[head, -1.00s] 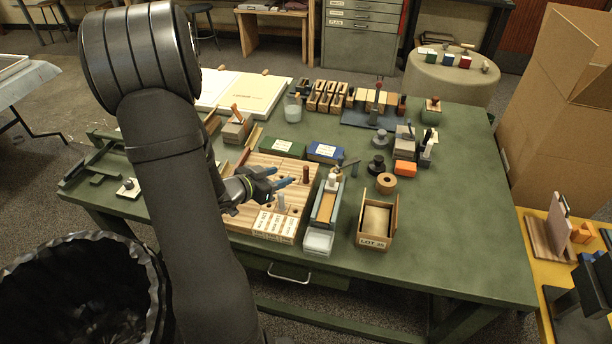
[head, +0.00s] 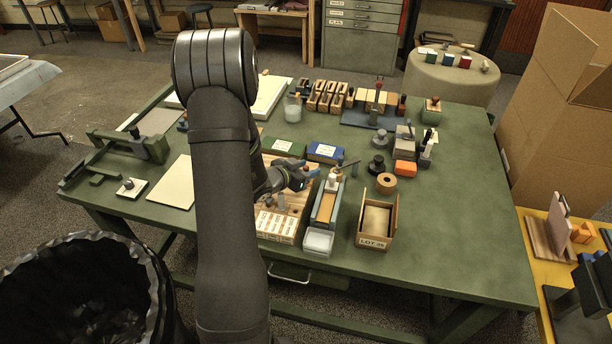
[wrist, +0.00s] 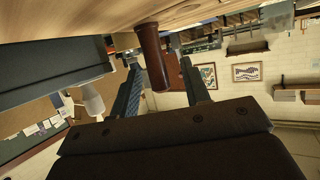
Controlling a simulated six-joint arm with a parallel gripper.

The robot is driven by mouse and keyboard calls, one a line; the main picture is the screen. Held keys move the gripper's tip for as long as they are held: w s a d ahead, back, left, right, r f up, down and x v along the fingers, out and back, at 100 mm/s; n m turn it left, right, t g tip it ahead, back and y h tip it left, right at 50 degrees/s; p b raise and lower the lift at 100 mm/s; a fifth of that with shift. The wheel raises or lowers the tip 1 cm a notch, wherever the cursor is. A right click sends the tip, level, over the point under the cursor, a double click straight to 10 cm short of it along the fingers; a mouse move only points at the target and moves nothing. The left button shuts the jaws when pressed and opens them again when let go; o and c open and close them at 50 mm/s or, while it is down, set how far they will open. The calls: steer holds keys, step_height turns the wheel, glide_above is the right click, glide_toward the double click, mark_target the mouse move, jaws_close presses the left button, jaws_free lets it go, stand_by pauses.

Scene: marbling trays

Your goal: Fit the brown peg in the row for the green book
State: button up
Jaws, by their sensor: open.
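The brown peg (wrist: 154,56) stands out from the wooden board (wrist: 95,22), which is at the top of the tilted wrist view. My gripper (wrist: 160,66) is open, with its fingertips on either side of the peg in that picture; I cannot tell whether they touch it. In the head view my gripper (head: 304,178) is low over the right part of the board (head: 297,214) and hides most of the peg. My arm hides the board's left part. The green book (head: 283,147) lies flat behind the board, left of the blue book (head: 325,152).
A grey peg (head: 281,201) stands on the board behind white label blocks (head: 276,226). A long narrow tray (head: 325,209) stands close on the right, with a white-topped bottle (head: 331,182) at its far end. An open wooden box (head: 377,220) is further right. The table's right front is clear.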

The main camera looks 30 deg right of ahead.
jaws_close()
steer(key=shift+r, duration=0.1)
step_height(320, 180, up, 9)
steer(key=shift+r, duration=0.1)
steer(key=shift+w+a+r, duration=0.15)
steer(key=shift+w+a, duration=0.55)
steer(key=shift+w+a+r, duration=0.15)
steer(key=shift+w+a, duration=0.55)
